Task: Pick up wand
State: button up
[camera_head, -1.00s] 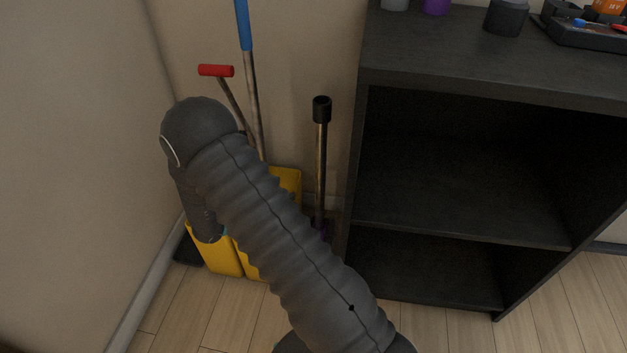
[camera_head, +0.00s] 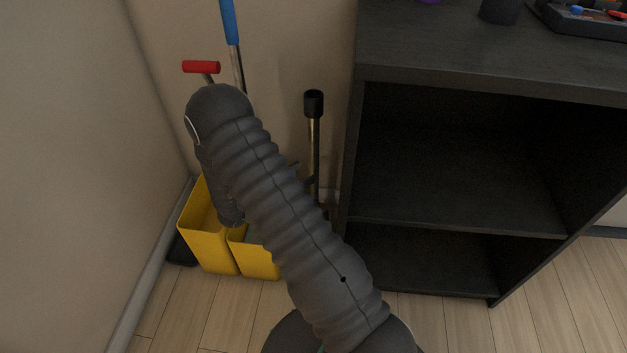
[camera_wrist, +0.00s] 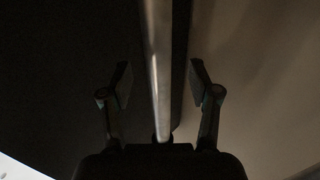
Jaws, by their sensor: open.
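The wand, a slim metal tube with a black top end (camera_head: 314,140), stands upright against the wall, between the yellow bucket and the black shelf unit. Its lower part is hidden behind my arm. In the wrist view a shiny metal tube (camera_wrist: 159,60), which looks like the wand, runs lengthwise between my two fingers. My gripper (camera_wrist: 160,78) is open, with one finger on each side of the tube and a visible gap on both sides. In the head view my arm hides most of the gripper.
A black shelf unit (camera_head: 450,72) stands close on the right of the wand, with items on top. A yellow bucket (camera_head: 207,232), a red-handled tool (camera_head: 201,67) and a blue-handled pole (camera_head: 229,22) fill the corner on the left. The front floor is clear.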

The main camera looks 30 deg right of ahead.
aim_at(314, 167)
jog(key=shift+w+d+r, duration=0.1)
jog(key=shift+w+d, duration=0.05)
jog(key=shift+d, duration=1.05)
jog(key=shift+w+d, duration=0.15)
jog(key=shift+d, duration=1)
grip_shut()
